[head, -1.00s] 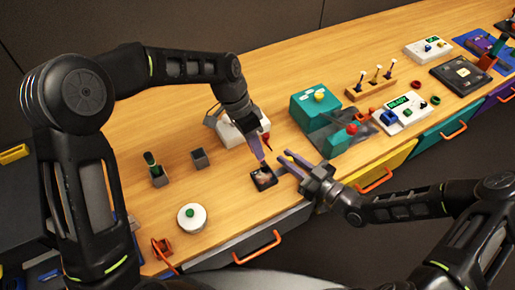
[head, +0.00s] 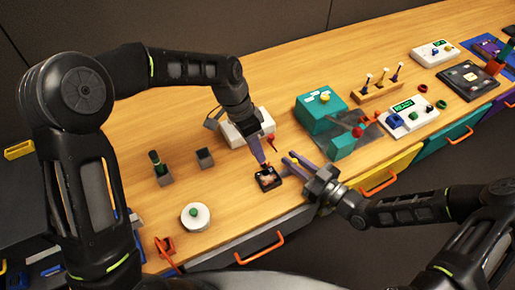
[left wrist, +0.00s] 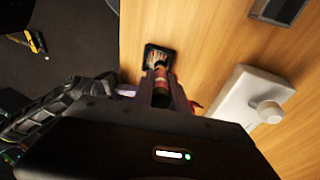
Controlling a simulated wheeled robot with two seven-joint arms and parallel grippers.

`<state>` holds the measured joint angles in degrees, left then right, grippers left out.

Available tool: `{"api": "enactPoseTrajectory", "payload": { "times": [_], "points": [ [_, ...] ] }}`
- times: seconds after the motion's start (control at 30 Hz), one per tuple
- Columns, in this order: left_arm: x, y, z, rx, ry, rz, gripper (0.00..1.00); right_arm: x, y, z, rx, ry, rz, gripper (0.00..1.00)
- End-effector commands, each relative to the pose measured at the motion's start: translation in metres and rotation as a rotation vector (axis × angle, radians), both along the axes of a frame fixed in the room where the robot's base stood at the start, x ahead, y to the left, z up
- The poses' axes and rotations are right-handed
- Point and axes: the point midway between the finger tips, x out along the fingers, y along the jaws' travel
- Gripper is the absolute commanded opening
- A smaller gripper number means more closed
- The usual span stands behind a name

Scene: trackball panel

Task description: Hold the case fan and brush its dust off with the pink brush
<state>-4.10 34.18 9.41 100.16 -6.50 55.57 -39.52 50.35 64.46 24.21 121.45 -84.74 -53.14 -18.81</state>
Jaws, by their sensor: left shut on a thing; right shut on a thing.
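The case fan (head: 267,179) is a small black square frame with a pale middle, near the table's front edge; it also shows in the left wrist view (left wrist: 147,57). My left gripper (head: 264,162) points down at the fan. It is shut on a narrow reddish thing that looks like the pink brush (left wrist: 160,74). The brush end lies over the fan in the left wrist view; whether it touches is unclear. My right gripper (head: 288,156) is just right of the fan. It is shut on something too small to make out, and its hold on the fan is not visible.
A white box (head: 240,133) stands behind my left gripper. A teal machine (head: 320,112) is at the right. A white round pot (head: 195,217) with a green knob and two dark holders (head: 205,158) are at the left. Bare wood lies between them.

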Motion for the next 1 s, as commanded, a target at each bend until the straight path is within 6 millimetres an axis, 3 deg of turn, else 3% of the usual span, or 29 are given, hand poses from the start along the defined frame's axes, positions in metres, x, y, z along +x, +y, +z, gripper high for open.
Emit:
{"api": "enactPoseTrajectory", "payload": {
  "times": [0.3, 1.0],
  "points": [
    [-0.006, 0.011, 0.001, 0.001, 0.002, 0.001, 0.00, 0.000, 0.000, 0.000, 0.001, -0.001, 0.000, 0.00],
    [-0.016, 0.003, 0.000, 0.001, 0.001, 0.001, 0.00, 0.000, 0.000, 0.000, 0.000, 0.000, 0.000, 0.00]
  ]
}}
